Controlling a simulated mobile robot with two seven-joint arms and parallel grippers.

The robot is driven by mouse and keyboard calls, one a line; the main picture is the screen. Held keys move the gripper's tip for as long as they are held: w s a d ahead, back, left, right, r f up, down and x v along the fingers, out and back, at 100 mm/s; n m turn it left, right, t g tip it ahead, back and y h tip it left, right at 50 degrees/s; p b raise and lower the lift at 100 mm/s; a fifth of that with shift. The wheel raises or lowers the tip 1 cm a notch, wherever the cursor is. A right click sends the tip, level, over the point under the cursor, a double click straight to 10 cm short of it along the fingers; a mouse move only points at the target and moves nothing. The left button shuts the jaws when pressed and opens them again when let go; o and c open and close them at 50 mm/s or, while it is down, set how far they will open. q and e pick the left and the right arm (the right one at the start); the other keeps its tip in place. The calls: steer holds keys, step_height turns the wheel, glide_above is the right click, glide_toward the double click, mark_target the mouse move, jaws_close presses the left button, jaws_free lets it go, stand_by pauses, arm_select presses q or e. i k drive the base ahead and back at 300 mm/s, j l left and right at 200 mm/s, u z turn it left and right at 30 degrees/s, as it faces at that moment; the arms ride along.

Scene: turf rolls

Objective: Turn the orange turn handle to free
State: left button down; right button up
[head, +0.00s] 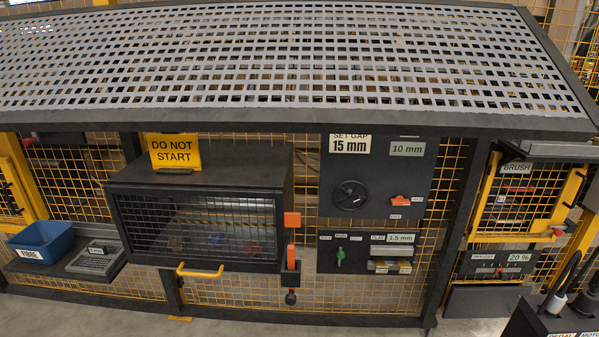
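An orange turn handle (400,200) sits on the dark upper panel (375,225), right of a black handwheel (350,194). It lies roughly level, slightly tilted. A small label stands at its right and another just below it; both are too small to read surely. Neither of my grippers is in view.
A dark cabinet (195,171) with a mesh window, yellow handle (200,271) and orange latch parts (291,220) stands left of the panel. A sloping perforated deck (290,60) overhangs above. A lower panel has a green knob (340,254). A blue bin (42,240) stands left.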

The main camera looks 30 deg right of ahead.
mark_target(399, 200)
steer(key=i+l+z, duration=0.15)
steer(key=z, duration=0.25)
steer(key=i+z, duration=0.55)
steer(key=z, duration=0.2)
steer(key=i+l, duration=0.5)
steer(key=i, duration=0.15)
